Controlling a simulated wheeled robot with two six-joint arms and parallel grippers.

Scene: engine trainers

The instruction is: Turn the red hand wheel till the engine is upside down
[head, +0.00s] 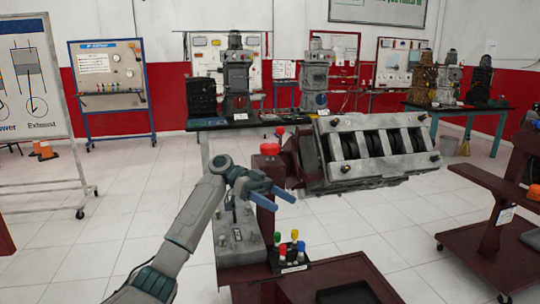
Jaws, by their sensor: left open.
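The engine (372,150), a grey block with a row of dark openings, is mounted on a dark red stand (352,268). It lies tilted, with its open side facing up and toward me. A red round part (269,149), which looks like the hand wheel, sits at the left end of the engine. A smaller red knob (279,131) shows just behind it. My left gripper (284,201) is open and empty, its blue fingers pointing right, below the red round part and apart from it in the picture. My right gripper is out of view.
A small holder with coloured knobs (292,248) stands on the stand beside a grey box (237,240). Another dark red stand (482,256) is at the right. Tables with engines (237,75) line the back wall.

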